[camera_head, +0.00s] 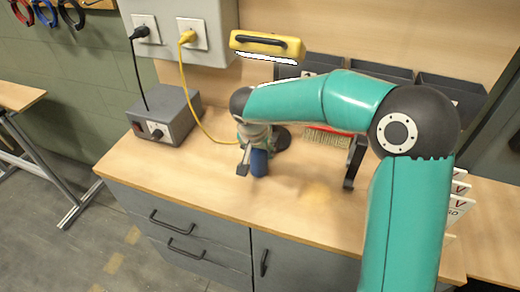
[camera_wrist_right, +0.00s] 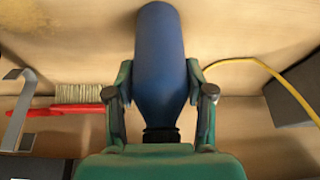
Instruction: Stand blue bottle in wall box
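The blue bottle (camera_head: 259,163) is upright at the bench top below my right gripper (camera_head: 251,158); I cannot tell whether its base touches the bench. In the right wrist view the blue bottle (camera_wrist_right: 158,60) lies between the two fingers of my right gripper (camera_wrist_right: 159,88), its black neck toward the palm. Both fingertips appear to press on its sides. Dark open boxes (camera_head: 452,88) stand in a row at the back wall, partly hidden behind my right arm; I cannot see into them well. My left gripper is not in view.
A grey power unit (camera_head: 165,117) stands on the bench at left, with a yellow cable (camera_head: 187,90) running behind the gripper. A red brush (camera_wrist_right: 75,105) and a metal bracket (camera_head: 354,162) lie near the boxes. The front bench is clear.

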